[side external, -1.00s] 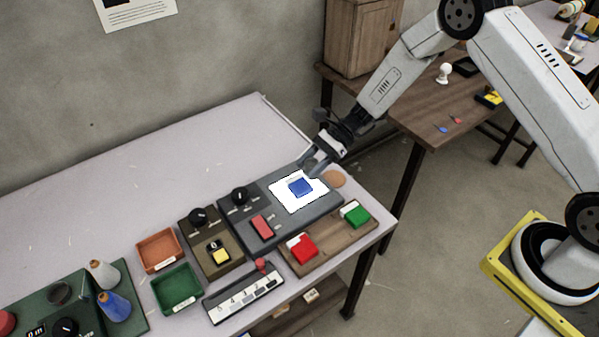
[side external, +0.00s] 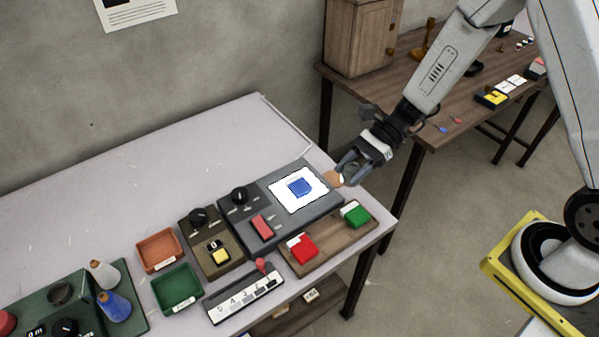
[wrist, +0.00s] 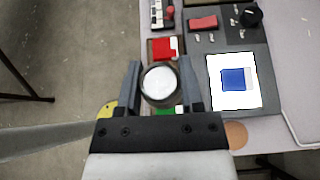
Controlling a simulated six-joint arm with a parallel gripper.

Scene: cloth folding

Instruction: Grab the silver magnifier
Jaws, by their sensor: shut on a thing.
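The silver magnifier (wrist: 160,84) shows in the wrist view as a round pale disc with a dark rim, between the two fingers of my gripper (wrist: 160,80). My gripper is shut on it. In the side view my gripper (side external: 348,172) is at the right end of the pale table, above its edge and near a tan disc (side external: 333,179). The magnifier is mostly hidden by the fingers there.
A dark panel (side external: 325,210) bears a white sheet with a blue square (side external: 300,187). A wooden board (side external: 330,247) with red and green blocks lies in front. Orange (side external: 160,250) and green trays stand left. A brown table (side external: 390,90) is behind.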

